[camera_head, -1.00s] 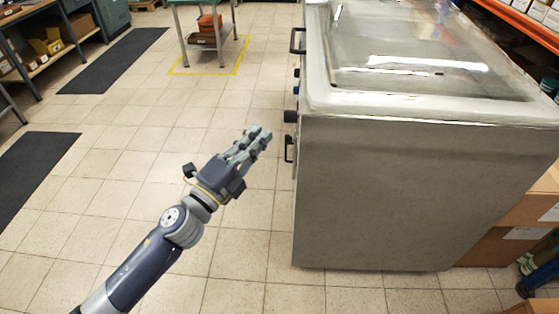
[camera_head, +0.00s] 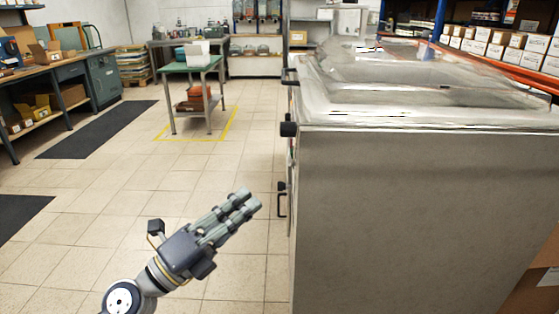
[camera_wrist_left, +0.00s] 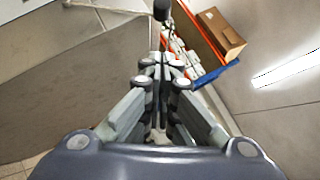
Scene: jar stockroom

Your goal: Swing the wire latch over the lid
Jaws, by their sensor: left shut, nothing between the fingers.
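My left gripper (camera_head: 243,200) is over the tiled floor, just left of a big metal cabinet, in the head view. Its fingers are together, with nothing between them. In the left wrist view the fingertips (camera_wrist_left: 163,62) meet near the middle and are empty. I can make out no wire latch and no lid to go with it in any view. My right gripper is not in view.
The grey metal cabinet (camera_head: 400,200) fills the right, with black handles on its left side. A green-topped table (camera_head: 190,64) stands inside a yellow floor outline. A workbench (camera_head: 45,75) is at the left. The tiled floor (camera_head: 130,200) between is clear.

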